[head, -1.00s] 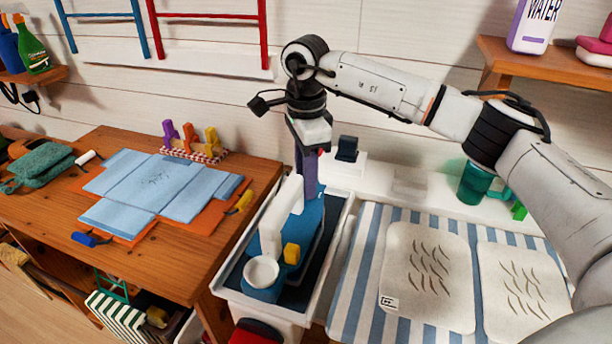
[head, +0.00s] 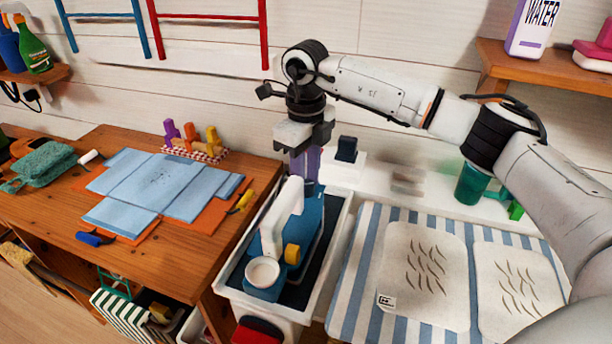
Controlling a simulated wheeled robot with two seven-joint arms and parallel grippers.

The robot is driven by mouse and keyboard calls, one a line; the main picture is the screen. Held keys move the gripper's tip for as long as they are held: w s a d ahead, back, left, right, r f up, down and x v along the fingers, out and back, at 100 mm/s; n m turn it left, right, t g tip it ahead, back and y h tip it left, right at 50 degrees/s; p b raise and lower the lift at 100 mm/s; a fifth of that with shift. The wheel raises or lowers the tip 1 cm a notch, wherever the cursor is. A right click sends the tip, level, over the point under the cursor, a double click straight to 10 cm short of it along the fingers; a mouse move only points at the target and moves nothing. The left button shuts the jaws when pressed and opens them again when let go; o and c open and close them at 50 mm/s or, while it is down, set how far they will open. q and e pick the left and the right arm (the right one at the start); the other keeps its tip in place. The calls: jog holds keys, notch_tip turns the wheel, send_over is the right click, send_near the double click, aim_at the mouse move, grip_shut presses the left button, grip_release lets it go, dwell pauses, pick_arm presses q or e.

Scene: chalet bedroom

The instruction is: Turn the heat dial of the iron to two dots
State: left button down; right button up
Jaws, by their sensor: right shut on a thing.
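The iron, with a blue body (head: 312,226) and white handle (head: 287,208), rests in a white-rimmed tray (head: 338,228). At its near end are a yellow knob (head: 292,254) and a round white disc (head: 263,272). I cannot tell which is the heat dial, and no dot marks are readable. My right gripper (head: 304,146) is above the far end of the iron, pointing down, away from the knob and disc. It is shut on a purple upright object (head: 306,166), whose lower end is partly hidden behind the iron. My left gripper is out of view.
A wooden table (head: 255,170) with folded blue cloth (head: 160,185) stands left. A striped board (head: 357,270) with two beige pads lies right. Behind are a small dark block (head: 347,148) and a green cup (head: 473,183). A shelf (head: 545,68) is upper right.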

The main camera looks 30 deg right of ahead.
jog(key=m+p, duration=0.1)
jog(key=m, duration=0.5)
jog(key=shift+r, duration=0.1)
jog(key=m+p, duration=0.1)
jog(key=m, duration=0.4)
jog(key=shift+w+m, duration=0.1)
jog(key=shift+m, duration=0.3)
jog(key=m+p, duration=0.1)
jog(key=m, duration=0.5)
jog(key=m+p, duration=0.1)
jog(key=m, duration=0.4)
jog(key=shift+m, duration=0.3)
jog(key=o, duration=1.1)
jog(key=shift+c, duration=0.2)
notch_tip(320, 180, up, 10)
jog(key=b, duration=0.1)
jog(key=shift+r, duration=0.15)
